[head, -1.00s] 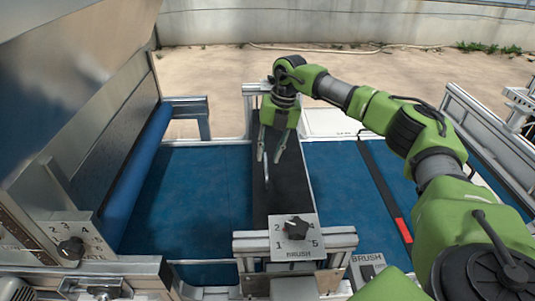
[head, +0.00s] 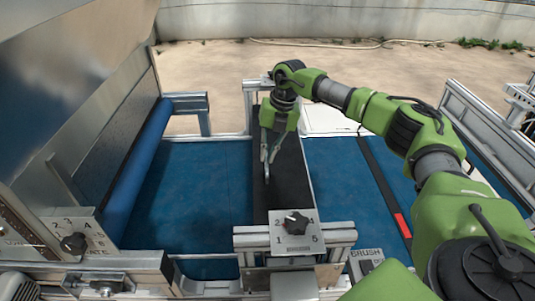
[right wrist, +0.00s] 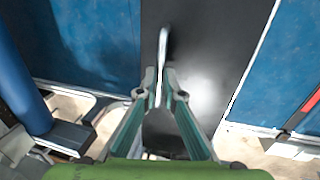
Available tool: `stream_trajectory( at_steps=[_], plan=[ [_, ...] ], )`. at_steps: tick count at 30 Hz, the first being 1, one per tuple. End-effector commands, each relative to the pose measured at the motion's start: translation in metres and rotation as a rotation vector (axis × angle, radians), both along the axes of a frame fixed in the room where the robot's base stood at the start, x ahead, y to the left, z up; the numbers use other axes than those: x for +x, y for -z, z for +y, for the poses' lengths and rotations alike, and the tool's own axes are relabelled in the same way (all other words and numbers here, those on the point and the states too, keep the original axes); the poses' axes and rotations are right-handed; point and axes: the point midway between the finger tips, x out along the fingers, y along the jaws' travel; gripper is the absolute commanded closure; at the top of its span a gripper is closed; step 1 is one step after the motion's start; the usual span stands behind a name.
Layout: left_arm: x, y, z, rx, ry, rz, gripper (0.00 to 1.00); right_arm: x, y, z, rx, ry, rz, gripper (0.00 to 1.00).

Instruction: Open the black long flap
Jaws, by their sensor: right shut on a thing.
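The black long flap (head: 293,185) lies flat as a dark strip between two stretches of blue belt. A thin pale handle (head: 266,172) stands along its middle. My right gripper (head: 269,155) reaches down over the flap and is shut on the handle. In the right wrist view the flap (right wrist: 205,95) fills the middle, and the handle (right wrist: 163,45) runs between the closed fingertips (right wrist: 161,82). The flap shows no clear lift. My left gripper is not in view.
A dial box (head: 292,232) on a metal rail stands at the flap's near end. A blue roller (head: 138,165) and a sloped metal hopper (head: 60,90) are on the left. Blue belt (head: 205,190) lies open to the left of the flap.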

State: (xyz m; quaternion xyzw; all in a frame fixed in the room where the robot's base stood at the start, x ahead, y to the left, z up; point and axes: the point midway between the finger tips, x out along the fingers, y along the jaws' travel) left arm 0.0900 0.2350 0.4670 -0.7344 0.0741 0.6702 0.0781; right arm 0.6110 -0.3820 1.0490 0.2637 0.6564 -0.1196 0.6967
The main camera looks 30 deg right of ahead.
Motion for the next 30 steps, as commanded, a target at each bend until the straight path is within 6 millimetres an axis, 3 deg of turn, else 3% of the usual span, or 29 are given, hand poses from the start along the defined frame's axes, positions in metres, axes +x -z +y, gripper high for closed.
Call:
stream_trajectory(
  at_steps=[14, 30],
  plan=[
    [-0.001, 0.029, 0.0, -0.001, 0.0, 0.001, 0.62, -0.014, -0.029, -0.025, 0.256, 0.008, -0.16, 1.0],
    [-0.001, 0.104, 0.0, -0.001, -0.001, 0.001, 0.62, -0.046, -0.057, -0.078, 0.694, 0.007, -0.429, 1.0]
  ],
)
